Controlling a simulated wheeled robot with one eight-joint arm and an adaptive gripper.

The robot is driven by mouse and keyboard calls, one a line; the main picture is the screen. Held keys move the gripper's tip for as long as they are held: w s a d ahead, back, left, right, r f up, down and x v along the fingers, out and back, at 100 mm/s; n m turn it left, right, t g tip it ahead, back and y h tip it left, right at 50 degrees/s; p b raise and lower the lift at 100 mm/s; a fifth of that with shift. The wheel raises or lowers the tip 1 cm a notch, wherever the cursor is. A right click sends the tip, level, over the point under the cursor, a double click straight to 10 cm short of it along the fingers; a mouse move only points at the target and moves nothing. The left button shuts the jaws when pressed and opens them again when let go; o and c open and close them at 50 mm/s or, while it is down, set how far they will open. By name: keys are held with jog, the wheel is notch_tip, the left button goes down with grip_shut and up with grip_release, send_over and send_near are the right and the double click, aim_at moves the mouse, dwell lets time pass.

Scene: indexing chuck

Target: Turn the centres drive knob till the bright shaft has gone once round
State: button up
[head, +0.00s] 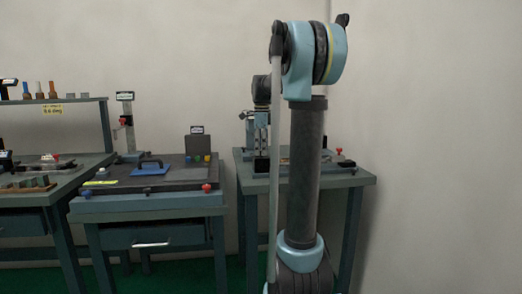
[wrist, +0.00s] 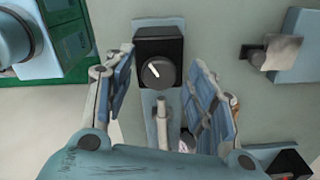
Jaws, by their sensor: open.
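A round dark knob (wrist: 158,72) with a white pointer line sits on a black block in the wrist view. The line slants from upper left towards the middle. No readable label shows that this is the centres drive knob. My gripper (wrist: 162,62) is open, its blue-padded fingers to the left and right of the block, with visible gaps. A pale upright rod (wrist: 162,120) shows just below the knob. A bright metal stub (wrist: 278,52) juts from a grey block at the right; I cannot tell which piece is the bright shaft. My gripper is not clearly visible in the head view.
In the head view my arm covers part of the right bench (head: 350,180). A middle bench (head: 150,204) holds a blue handled plate (head: 152,169). A left bench (head: 35,202) has a shelf. The wrist view shows a green panel (wrist: 70,32) at upper left.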

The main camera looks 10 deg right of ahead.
jog(key=c, duration=1.1)
jog(key=shift+n, duration=0.3)
jog(key=n, duration=0.9)
jog(key=shift+w, duration=0.1)
jog(key=n, duration=1.4)
